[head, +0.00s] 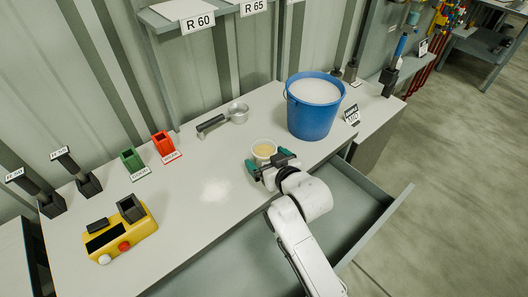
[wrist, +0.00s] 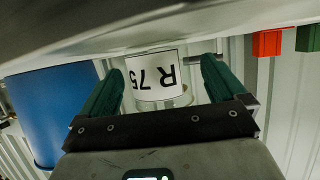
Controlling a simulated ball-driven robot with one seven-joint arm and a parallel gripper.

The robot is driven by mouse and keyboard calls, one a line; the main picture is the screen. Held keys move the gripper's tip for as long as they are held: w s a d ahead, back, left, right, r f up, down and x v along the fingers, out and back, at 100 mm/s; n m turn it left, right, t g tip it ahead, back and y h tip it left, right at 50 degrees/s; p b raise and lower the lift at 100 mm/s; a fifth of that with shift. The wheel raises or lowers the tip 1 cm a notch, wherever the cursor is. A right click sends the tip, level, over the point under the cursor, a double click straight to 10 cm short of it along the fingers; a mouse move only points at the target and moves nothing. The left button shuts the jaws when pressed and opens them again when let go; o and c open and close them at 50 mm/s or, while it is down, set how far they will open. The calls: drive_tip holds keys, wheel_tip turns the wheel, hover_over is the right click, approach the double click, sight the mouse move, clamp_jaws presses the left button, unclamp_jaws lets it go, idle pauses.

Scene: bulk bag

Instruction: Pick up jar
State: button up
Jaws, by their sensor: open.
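The jar (head: 264,149) is a small round container with pale yellowish contents, standing on the workbench left of the blue bucket. In the wrist view the jar (wrist: 157,87) appears upside down, with a white label reading R 75. My gripper (head: 270,163) is at the near side of the jar, low over the bench. In the wrist view my gripper (wrist: 160,82) has its two green fingers open, one on each side of the jar, with gaps visible between fingers and label. The jar's lower part is partly hidden by my gripper in the head view.
The blue bucket (head: 311,117) with white contents stands close right of the jar. A metal scoop (head: 237,113) lies behind. Green (head: 132,161) and red (head: 163,144) holders and a yellow device (head: 120,236) are left. An open drawer (head: 345,200) juts out in front.

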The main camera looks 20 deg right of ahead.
sight(264, 149)
drive_tip(key=shift+x, duration=1.15)
drive_tip(key=c, duration=1.1)
drive_tip(key=shift+r, duration=0.15)
drive_tip(key=shift+r, duration=0.3)
wheel_tip(264, 149, up, 2)
drive_tip(key=shift+r+b, duration=0.1)
drive_tip(key=shift+b, duration=0.35)
drive_tip(key=s+r, duration=0.2)
drive_tip(key=r, duration=0.1)
drive_tip(key=s+r, duration=0.2)
drive_tip(key=shift+a, duration=0.25)
drive_tip(key=a+b+v, duration=0.1)
drive_tip(key=a+v, duration=0.1)
drive_tip(key=v, duration=0.9)
drive_tip(key=shift+r, duration=0.35)
